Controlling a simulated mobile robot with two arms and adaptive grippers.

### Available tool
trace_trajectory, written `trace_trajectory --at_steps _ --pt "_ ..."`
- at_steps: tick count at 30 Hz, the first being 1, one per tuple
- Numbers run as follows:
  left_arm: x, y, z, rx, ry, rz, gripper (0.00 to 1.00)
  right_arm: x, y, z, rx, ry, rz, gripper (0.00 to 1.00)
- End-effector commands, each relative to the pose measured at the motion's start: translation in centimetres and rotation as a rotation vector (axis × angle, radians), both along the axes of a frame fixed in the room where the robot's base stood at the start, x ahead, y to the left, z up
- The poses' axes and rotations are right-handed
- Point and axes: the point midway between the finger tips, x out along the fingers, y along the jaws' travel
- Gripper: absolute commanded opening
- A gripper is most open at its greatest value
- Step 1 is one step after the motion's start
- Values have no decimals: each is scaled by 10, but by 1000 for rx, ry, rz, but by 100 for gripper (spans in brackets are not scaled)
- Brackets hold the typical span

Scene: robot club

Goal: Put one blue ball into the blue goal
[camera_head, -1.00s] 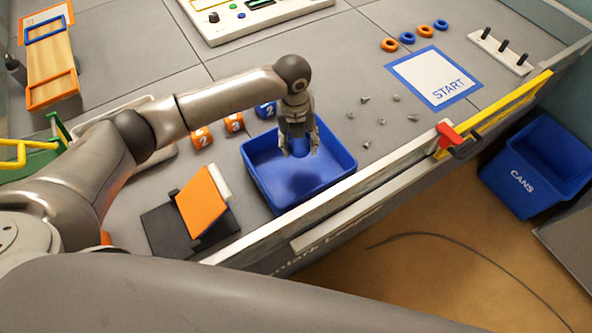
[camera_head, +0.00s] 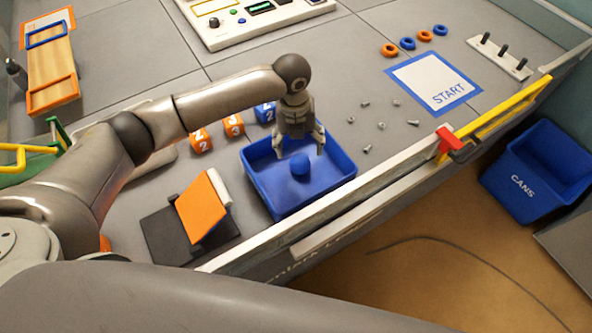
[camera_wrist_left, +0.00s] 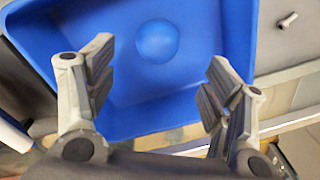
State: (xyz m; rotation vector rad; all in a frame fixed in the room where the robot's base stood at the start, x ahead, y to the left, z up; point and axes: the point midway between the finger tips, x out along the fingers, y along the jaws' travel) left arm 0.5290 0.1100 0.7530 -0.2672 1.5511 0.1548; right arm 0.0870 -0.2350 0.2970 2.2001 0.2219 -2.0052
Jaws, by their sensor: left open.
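A blue ball (camera_head: 300,166) is inside a shallow blue open-topped tray (camera_head: 337,181), near its middle. My left gripper (camera_head: 301,148) is open and empty just above the ball, pointing down into the tray. In the left wrist view, the ball (camera_wrist_left: 157,41) shows beyond the gap between the two spread fingers (camera_wrist_left: 160,62), clear of both. The tray (camera_wrist_left: 207,22) surrounds it there. A blue frame (camera_head: 46,32) and an orange frame stand on the wooden board at the upper left; I cannot tell which thing is the blue goal. My right gripper is not in view.
Orange and blue number cubes (camera_head: 234,126) stand just behind the tray. A tilted orange panel (camera_head: 203,208) is left of it. Small screws (camera_head: 381,125) lie to the right. A low wall (camera_head: 340,205) runs along the table's front edge.

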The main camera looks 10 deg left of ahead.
Motion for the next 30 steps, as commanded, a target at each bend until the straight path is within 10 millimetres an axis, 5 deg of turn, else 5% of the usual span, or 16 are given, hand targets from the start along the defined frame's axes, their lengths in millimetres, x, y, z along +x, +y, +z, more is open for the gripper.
trace_trajectory --at_steps 9,15,30 --pt "0 5 68 0 -5 -2 75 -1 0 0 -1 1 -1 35" --pt "-1 7 96 1 -2 0 75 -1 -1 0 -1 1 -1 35" --pt "-2 8 105 1 -1 0 75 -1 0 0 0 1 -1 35"
